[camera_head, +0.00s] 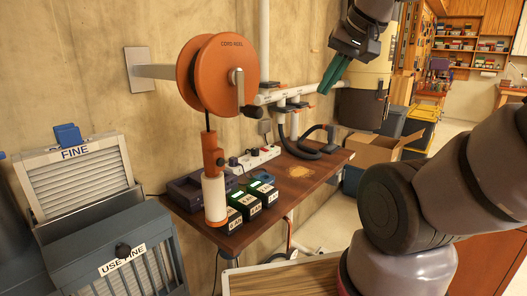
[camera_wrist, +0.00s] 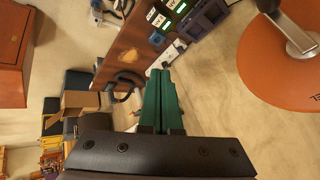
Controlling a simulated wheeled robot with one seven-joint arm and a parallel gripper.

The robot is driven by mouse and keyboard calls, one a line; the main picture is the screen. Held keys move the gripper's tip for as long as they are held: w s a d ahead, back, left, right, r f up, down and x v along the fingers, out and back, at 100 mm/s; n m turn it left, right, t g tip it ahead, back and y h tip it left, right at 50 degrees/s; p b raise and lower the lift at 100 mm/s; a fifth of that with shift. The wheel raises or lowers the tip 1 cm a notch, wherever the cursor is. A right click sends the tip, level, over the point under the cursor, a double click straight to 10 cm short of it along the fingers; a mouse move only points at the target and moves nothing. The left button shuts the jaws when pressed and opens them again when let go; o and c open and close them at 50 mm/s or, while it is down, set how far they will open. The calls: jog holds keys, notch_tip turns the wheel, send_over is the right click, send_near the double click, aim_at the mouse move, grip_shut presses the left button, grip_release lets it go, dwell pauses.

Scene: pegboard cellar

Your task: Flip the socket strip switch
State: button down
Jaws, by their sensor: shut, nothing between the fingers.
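The socket strip (camera_head: 252,160) is a white bar with dark plugs, at the wall side of the brown shelf. In the wrist view, part of the strip (camera_wrist: 172,53) shows just beyond my green fingertips. Its switch is too small to make out in either view. My gripper (camera_head: 325,90) is in the air at the upper right of the strip, clear of the shelf. Its green fingers are together and empty, pointing down and left in the head view. The fingers (camera_wrist: 160,74) also show shut in the wrist view.
An orange cord reel (camera_head: 208,75) juts from the wall above the shelf (camera_head: 268,203). Black hoses (camera_head: 305,150) hang right of the strip. An open cardboard box (camera_head: 375,150) is beyond the shelf.

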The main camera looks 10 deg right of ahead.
dwell(0.3)
jog(key=w+a+f+n+y, duration=0.15)
jog(key=w+n, duration=0.25)
jog(key=w, duration=1.2)
jog(key=w+a+f+n+y, duration=0.1)
jog(key=w+n+y, duration=0.15)
jog(key=w, duration=1.25)
jog(key=w+d+f+n, duration=0.2)
jog(key=w+d+f, duration=0.1)
jog(key=w+f, duration=0.8)
jog(key=w+d+f+n, duration=0.3)
jog(key=w+d+f, duration=0.1)
jog(key=w+f, duration=0.7)
notch_tip(320, 180, down, 2)
jog(key=shift+w+f+t+y, duration=0.15)
jog(key=shift+w+t+y, duration=0.15)
jog(key=shift+t, duration=0.1)
jog(key=shift+n, duration=0.25)
